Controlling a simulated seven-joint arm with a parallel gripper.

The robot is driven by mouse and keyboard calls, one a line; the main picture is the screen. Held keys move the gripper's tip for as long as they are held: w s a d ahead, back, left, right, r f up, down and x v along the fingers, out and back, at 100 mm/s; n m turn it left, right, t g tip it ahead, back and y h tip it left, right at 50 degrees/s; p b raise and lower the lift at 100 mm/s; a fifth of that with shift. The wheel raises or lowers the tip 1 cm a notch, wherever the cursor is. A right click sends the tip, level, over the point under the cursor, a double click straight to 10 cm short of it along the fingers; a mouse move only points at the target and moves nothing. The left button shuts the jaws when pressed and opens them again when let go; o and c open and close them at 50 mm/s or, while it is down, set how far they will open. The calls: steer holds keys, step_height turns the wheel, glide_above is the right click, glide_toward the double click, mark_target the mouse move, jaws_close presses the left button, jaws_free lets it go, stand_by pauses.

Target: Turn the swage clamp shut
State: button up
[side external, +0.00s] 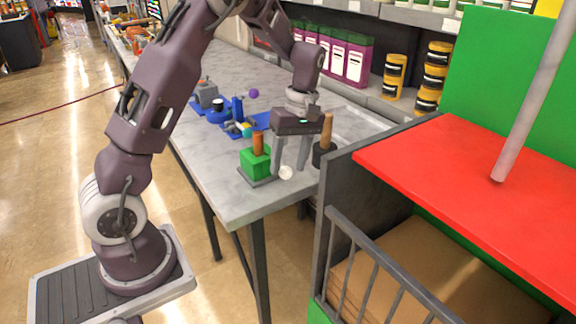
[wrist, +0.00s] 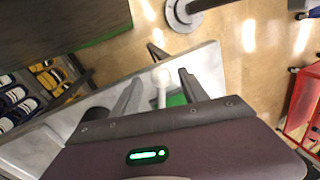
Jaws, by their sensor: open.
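A green block (side external: 254,163) with an upright orange-brown handle (side external: 258,144) stands on a grey plate near the front corner of the table. A small white round part (side external: 286,173) shows at its right side, by my fingertips. I cannot tell for sure which part is the swage clamp. My gripper (side external: 290,169) is open and points down beside the green block. In the wrist view, the white part (wrist: 161,80) lies between the two spread fingers (wrist: 160,76), with a bit of the green block (wrist: 176,100) behind. I cannot tell whether a finger touches it.
A black cylinder with a wooden handle (side external: 326,135) stands close right of my gripper. Blue parts (side external: 238,115) and a grey part (side external: 207,94) lie farther back on the grey table (side external: 228,190). A red-topped cabinet (side external: 470,165) borders the table's right.

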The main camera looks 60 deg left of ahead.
steer(key=r, duration=0.3)
steer(key=w+r, duration=0.1)
steer(key=r, duration=0.1)
steer(key=shift+d+r, duration=0.1)
steer(key=shift+r, duration=0.3)
steer(key=s+d+r+m+t, duration=0.5)
steer(key=s+d+r+m, duration=0.55)
steer(key=s, duration=0.35)
steer(key=s+d+f+m+t, duration=0.1)
steer(key=s+d+m+t, duration=0.1)
steer(key=s+m, duration=0.4)
steer(key=shift+s+f+t, duration=0.4)
steer(key=shift+s, duration=0.8)
